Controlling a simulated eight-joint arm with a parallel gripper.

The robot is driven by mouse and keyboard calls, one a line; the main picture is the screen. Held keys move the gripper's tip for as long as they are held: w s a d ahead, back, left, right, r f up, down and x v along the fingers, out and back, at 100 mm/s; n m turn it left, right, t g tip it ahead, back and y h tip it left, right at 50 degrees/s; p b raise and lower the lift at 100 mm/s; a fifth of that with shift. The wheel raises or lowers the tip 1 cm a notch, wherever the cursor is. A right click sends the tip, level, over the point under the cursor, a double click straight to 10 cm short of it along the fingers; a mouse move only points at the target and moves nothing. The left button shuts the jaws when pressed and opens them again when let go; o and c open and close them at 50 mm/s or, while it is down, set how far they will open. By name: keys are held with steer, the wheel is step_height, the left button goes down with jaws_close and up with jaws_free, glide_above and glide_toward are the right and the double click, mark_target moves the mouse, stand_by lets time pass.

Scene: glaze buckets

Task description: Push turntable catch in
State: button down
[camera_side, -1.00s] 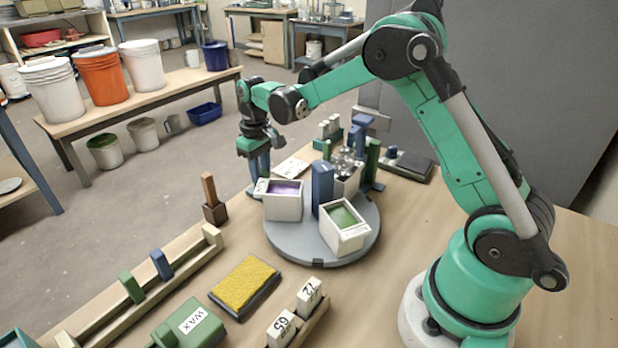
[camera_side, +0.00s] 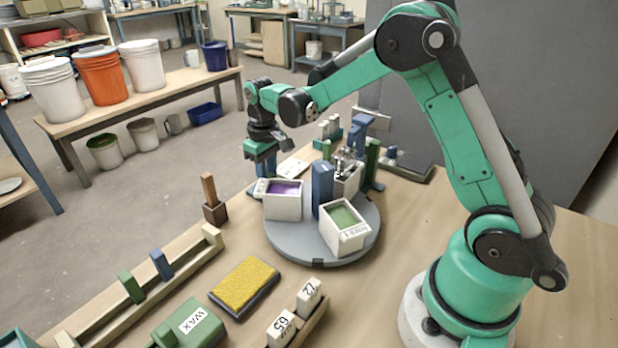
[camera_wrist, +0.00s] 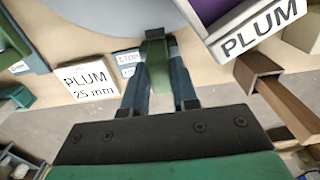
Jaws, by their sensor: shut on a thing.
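The round grey turntable (camera_side: 290,248) carries open white buckets; it also shows in the wrist view (camera_wrist: 95,12). One bucket (camera_side: 283,206) holds purple glaze, another (camera_side: 345,238) green. The purple one reads PLUM in the wrist view (camera_wrist: 255,32). A green catch (camera_wrist: 156,68) stands at the turntable's rim. My gripper (camera_wrist: 158,72) is shut on the green catch, a blue finger on each side. In the side view my gripper (camera_side: 267,165) is at the turntable's far-left side; its fingertips and the catch are hidden behind the plum bucket.
A PLUM 25 mm card (camera_wrist: 88,80) and small STOP labels (camera_wrist: 127,57) lie near the catch. A brown holder with a stick (camera_wrist: 275,95) stands to the right; in the side view it (camera_side: 213,208) stands left of the turntable. A tall blue block (camera_side: 322,188) stands between the buckets.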

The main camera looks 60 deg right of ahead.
steer(key=c, duration=0.8)
jaws_free()
steer(key=shift+o, duration=0.2)
steer(key=shift+r, duration=3.5)
steer(key=shift+s+r, duration=0.1)
steer(key=shift+r, duration=0.05)
steer(key=s+a+r+t, duration=0.2)
steer(key=s+a+t, duration=0.5)
steer(key=s, duration=0.6)
